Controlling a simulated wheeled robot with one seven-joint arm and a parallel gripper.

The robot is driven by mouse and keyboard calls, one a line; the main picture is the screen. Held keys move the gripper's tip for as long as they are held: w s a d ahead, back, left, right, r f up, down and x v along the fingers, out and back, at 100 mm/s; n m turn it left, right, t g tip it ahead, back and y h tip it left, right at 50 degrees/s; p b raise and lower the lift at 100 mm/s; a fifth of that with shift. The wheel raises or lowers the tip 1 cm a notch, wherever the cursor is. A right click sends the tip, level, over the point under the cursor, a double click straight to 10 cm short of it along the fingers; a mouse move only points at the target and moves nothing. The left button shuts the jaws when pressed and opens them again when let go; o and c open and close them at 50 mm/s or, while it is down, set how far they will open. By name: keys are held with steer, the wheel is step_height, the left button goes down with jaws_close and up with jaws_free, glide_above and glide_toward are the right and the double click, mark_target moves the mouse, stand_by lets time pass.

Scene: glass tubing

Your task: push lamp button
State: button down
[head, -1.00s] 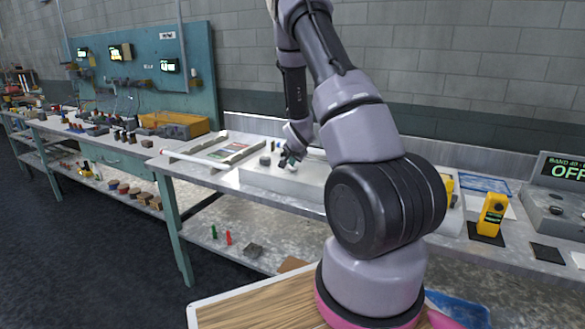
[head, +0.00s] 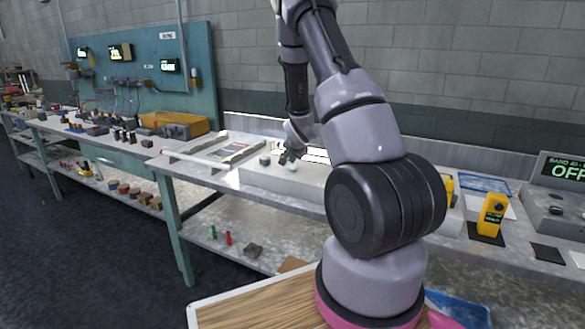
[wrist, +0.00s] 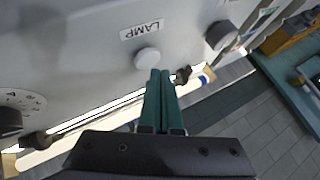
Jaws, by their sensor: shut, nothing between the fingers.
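The lamp button (wrist: 148,60) is a round white cap on a grey panel (wrist: 75,50), beside a label reading LAMP (wrist: 142,29). My gripper (wrist: 161,78) is shut and empty, its green fingers together. Its tips are at the button's near edge in the wrist view; I cannot tell whether they touch it. A bright white tube (wrist: 100,117) runs along the panel's edge and glows.
A dark knob (wrist: 221,35) sits to the right of the button, and a numbered dial (wrist: 12,120) to the left. Small dark brackets (wrist: 183,75) flank the tube. A yellow device (head: 492,214) stands farther right on the bench.

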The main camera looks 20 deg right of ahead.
steer(key=shift+r, duration=3)
step_height(320, 180, up, 11)
steer(key=n, duration=0.1)
glide_above(292, 168)
steer(key=s+a, duration=0.4)
steer(key=s, duration=0.1)
steer(key=s+a+r+n+y, duration=0.2)
steer(key=s+a+r, duration=0.2)
steer(key=s+r, duration=0.4)
steer(key=s+a+r+n+y, duration=0.1)
steer(key=s+a+r, duration=0.1)
steer(key=s, duration=0.5)
steer(key=s+a+r+n+g, duration=0.1)
steer(key=s+a, duration=0.3)
steer(key=s, duration=0.4)
steer(key=s+a+r+n+y, duration=0.1)
steer(key=s+a+r+n, duration=0.2)
steer(key=s, duration=0.4)
steer(key=shift+s+a+r+g+y, duration=0.3)
steer(key=shift+s+r, duration=0.1)
steer(key=shift+r, duration=0.15)
steer(key=shift+d, duration=0.1)
